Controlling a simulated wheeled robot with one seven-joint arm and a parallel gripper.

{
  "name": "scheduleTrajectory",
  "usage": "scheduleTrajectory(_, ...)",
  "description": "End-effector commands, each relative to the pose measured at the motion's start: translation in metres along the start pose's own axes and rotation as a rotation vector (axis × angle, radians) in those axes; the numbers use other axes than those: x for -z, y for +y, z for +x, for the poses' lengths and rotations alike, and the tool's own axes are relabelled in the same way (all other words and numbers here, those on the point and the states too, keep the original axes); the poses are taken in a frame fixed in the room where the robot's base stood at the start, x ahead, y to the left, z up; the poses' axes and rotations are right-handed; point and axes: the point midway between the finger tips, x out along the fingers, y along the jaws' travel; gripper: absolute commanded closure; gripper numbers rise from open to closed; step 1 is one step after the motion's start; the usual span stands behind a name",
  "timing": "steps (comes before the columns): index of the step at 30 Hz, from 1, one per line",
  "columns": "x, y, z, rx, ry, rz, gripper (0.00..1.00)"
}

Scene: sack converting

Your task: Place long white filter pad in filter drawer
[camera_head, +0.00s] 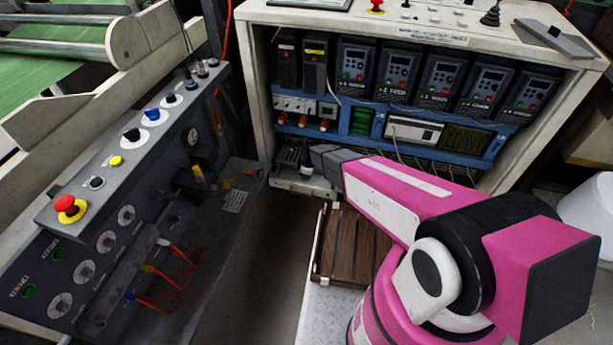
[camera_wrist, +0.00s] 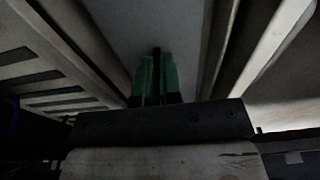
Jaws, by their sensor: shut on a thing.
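My gripper (camera_wrist: 157,80) shows its green fingertips close together in the wrist view, shut on a narrow dark piece (camera_wrist: 156,52). I cannot tell whether this is a handle or part of something else. In the head view my arm reaches to the lower left of the cabinet, and its end is small and dark there. A pale drawer-like part (camera_head: 303,184) sticks out below that spot, perhaps the filter drawer. In the wrist view a grey surface (camera_wrist: 150,22) lies beyond the fingertips, between pale rails (camera_wrist: 270,48). I cannot make out the long white filter pad for certain.
The open cabinet (camera_head: 250,85) holds several drive units (camera_head: 355,68) and hanging cables. A control console (camera_head: 110,190) with an emergency-stop button (camera_head: 69,208) stands at left. A brown slatted box (camera_head: 340,245) lies below the arm. Dark floor (camera_head: 262,245) is free between console and box.

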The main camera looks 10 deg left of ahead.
Motion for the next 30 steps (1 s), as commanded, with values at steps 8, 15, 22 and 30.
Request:
scheduleTrajectory(8, 0.0, 0.0, 0.003, 0.0, 0.0, 0.0, 0.69)
scheduleTrajectory(15, 0.0, 0.0, 0.003, 0.0, 0.0, 0.0, 0.69)
scheduleTrajectory(22, -0.001, -0.001, -0.016, 0.0, 0.0, 0.0, 0.69)
scheduleTrajectory(30, -0.001, -0.002, -0.07, -0.002, 0.001, 0.0, 0.69)
